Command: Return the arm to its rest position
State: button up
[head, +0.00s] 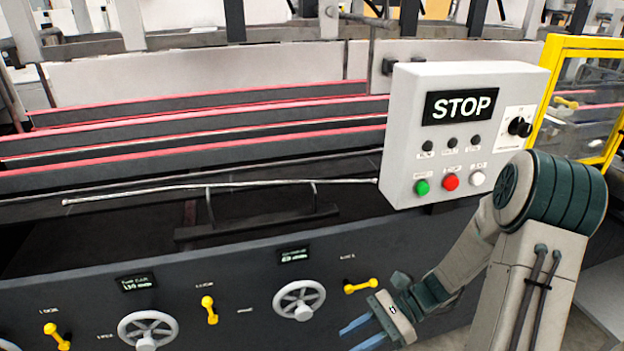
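My arm (462,250) is at the right side of the head view, bent at a dark green joint, with its lower part reaching down and to the left. My gripper (352,338) is near the bottom edge of the view, in front of the machine's dark front panel. Its two blue fingers are apart with nothing visible between them, so it is open and empty. The lower fingertip is close to the picture's bottom edge. A yellow lever (361,286) shows just above the gripper; I see no contact with it.
A grey control box (408,130) reads STOP, with green, red and white buttons and a black knob; my arm's upper joint overlaps its lower right. Handwheels (299,299) and other yellow levers (209,309) line the panel (245,325). A yellow-framed guard (541,100) stands right.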

jog(key=s+d+r+n+t+h+p, duration=0.1)
jog(key=d+r+n+t+h+p, duration=0.1)
jog(key=r+n+h, duration=0.2)
jog(key=s+d+r+n+t+h+p, duration=0.2)
jog(key=r+n, duration=0.4)
jog(key=r, duration=0.4)
jog(key=s+d+r+n+t+h+p, duration=0.2)
jog(key=r+n+h, duration=0.3)
jog(key=r, duration=0.3)
jog(key=shift+s+t+h+p, duration=0.2)
jog(key=shift+t+h+p, duration=0.2)
jog(key=shift+t+h, duration=0.5)
